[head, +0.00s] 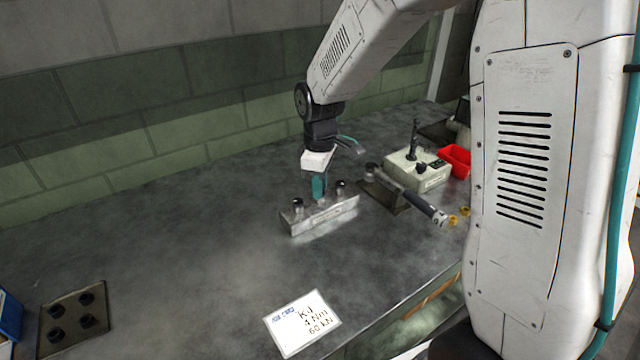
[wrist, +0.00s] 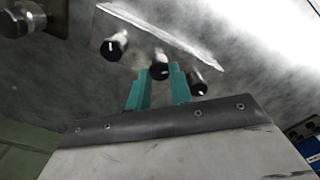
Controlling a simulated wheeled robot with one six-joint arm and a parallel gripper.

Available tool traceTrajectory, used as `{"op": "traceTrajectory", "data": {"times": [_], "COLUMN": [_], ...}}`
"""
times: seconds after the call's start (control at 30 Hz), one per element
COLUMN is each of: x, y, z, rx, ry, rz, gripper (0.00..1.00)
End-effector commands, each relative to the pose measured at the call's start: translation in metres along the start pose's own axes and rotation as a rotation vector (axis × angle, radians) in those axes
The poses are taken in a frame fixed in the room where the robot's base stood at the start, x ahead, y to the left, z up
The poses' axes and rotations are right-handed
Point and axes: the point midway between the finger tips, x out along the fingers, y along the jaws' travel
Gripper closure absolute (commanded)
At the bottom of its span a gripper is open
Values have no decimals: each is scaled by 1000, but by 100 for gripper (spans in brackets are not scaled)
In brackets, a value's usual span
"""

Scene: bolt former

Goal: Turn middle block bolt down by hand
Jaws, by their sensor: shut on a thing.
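A silver metal block (head: 320,215) lies on the dark workbench, with three black-headed bolts in a row along its top. The left bolt (head: 297,203) and right bolt (head: 340,185) stand clear of my gripper. My gripper (head: 319,190) points down over the block's middle, its teal fingers shut on the middle bolt, which they hide in the head view. In the wrist view the middle bolt's black head (wrist: 159,71) shows between the teal fingers (wrist: 158,85). The block (wrist: 165,35) also shows there, with an outer bolt on each side. How far the middle bolt is screwed in cannot be told.
A torque-wrench-like tool (head: 420,205) lies right of the block on a dark plate. Behind it stand a pale box (head: 418,172) and a red bin (head: 455,160). The bench's left-middle is clear.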

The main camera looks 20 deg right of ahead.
Motion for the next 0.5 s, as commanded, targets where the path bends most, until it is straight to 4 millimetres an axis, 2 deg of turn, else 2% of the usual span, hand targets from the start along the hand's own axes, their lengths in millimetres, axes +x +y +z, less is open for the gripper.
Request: {"op": "traceTrajectory", "data": {"times": [0.5], "x": [-1], "y": [1], "z": [-1], "rx": [490], "ry": [3], "rz": [2], "gripper": [100]}}
